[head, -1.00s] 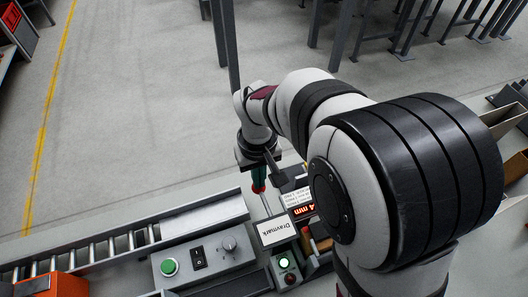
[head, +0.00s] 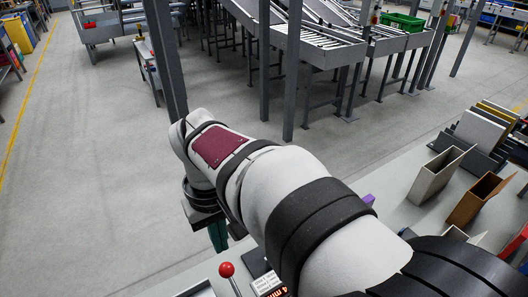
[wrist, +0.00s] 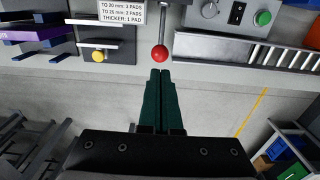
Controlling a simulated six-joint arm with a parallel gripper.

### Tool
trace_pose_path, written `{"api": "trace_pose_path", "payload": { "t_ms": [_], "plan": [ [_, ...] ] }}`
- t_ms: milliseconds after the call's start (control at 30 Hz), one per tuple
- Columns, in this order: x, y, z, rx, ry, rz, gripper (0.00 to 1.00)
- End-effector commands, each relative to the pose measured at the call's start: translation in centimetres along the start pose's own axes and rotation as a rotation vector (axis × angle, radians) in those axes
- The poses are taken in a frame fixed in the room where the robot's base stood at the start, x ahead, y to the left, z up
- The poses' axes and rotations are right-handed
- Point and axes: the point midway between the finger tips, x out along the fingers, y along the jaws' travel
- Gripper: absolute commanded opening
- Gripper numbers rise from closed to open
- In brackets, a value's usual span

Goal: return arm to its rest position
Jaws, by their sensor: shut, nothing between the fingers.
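My arm (head: 270,185) reaches from the lower right of the head view toward the upper left. My gripper (wrist: 160,74) points up the picture in the wrist view, its two dark green fingers shut together with nothing between them. In the head view the gripper (head: 218,235) hangs down from the wrist, partly hidden by the arm. A lever with a red ball (wrist: 159,53) shows just beyond the fingertips in the wrist view; I cannot tell the gap. The red ball also shows in the head view (head: 227,269), below the gripper in the picture.
A control box with a green button (wrist: 263,18) and a metal roller rail (wrist: 240,48) line the bench edge. A yellow knob (wrist: 98,56) sits left of the lever. Cardboard-like bins (head: 437,175) stand at right. The floor at left (head: 90,170) is clear.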

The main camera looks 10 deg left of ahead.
Motion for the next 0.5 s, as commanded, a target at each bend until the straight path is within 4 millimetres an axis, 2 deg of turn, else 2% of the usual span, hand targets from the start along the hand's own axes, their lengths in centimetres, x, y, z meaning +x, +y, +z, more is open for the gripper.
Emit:
{"api": "trace_pose_path", "payload": {
  "t_ms": [300,367,467,500],
  "plan": [
    [-0.4,0.1,0.0,0.002,0.000,0.000,0.00],
    [-0.6,0.8,0.8,0.039,0.000,-0.004,0.00],
    [-1.5,4.5,5.7,0.270,0.001,-0.032,0.00],
    [-1.6,6.1,8.9,0.413,0.001,-0.050,0.00]
  ]
}}
